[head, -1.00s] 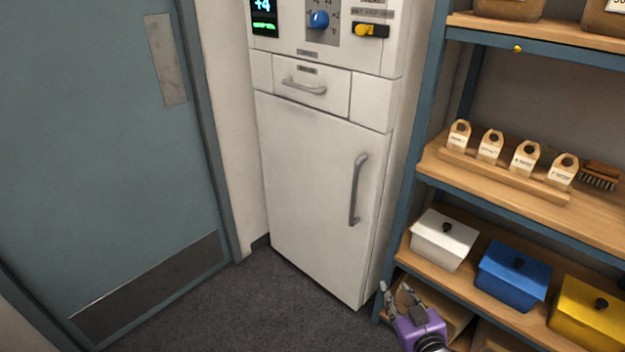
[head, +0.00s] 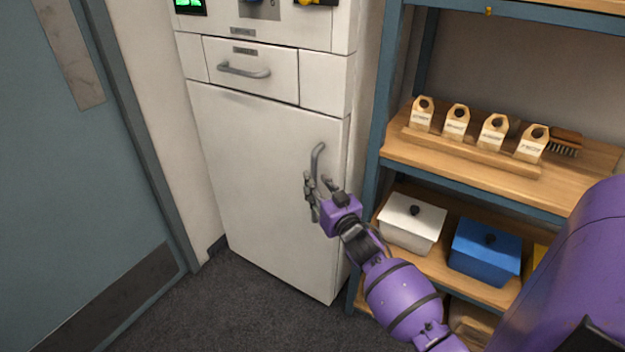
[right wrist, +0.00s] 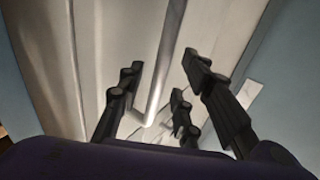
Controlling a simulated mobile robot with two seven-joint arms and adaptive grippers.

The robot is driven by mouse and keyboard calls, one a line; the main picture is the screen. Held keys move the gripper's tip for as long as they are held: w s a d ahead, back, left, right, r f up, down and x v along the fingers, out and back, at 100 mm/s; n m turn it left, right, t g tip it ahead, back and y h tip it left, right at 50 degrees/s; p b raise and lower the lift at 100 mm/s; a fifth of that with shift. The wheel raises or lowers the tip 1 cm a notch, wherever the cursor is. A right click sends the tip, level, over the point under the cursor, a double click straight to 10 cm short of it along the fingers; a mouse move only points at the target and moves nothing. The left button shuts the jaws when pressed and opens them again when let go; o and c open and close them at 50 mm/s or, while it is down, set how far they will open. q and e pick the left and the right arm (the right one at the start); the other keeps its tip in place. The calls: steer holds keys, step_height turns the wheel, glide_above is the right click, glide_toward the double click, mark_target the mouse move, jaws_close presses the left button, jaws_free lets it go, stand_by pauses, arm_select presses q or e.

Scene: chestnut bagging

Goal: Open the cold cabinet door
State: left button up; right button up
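The cold cabinet (head: 260,160) is white, and its lower door (head: 250,190) is shut. The door's upright grey handle (head: 317,160) is near the door's right edge. My purple right gripper (head: 316,188) is at the handle and hides its lower part. In the right wrist view the handle bar (right wrist: 168,65) runs between the spread fingers of the right gripper (right wrist: 162,68). A gap shows on each side of the bar, so the gripper is open. My left gripper is not in view.
A drawer (head: 250,72) sits above the door. A blue-framed shelf (head: 372,130) stands close at the right, with a white box (head: 412,225) and a blue box (head: 485,255). A blue room door (head: 70,180) is at the left. The dark floor (head: 235,300) in front is clear.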

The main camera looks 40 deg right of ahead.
steer(key=shift+w+d, duration=0.2)
steer(key=shift+w, duration=1.1)
jaws_close()
steer(key=shift+a+f, duration=0.1)
steer(key=shift+a, duration=0.05)
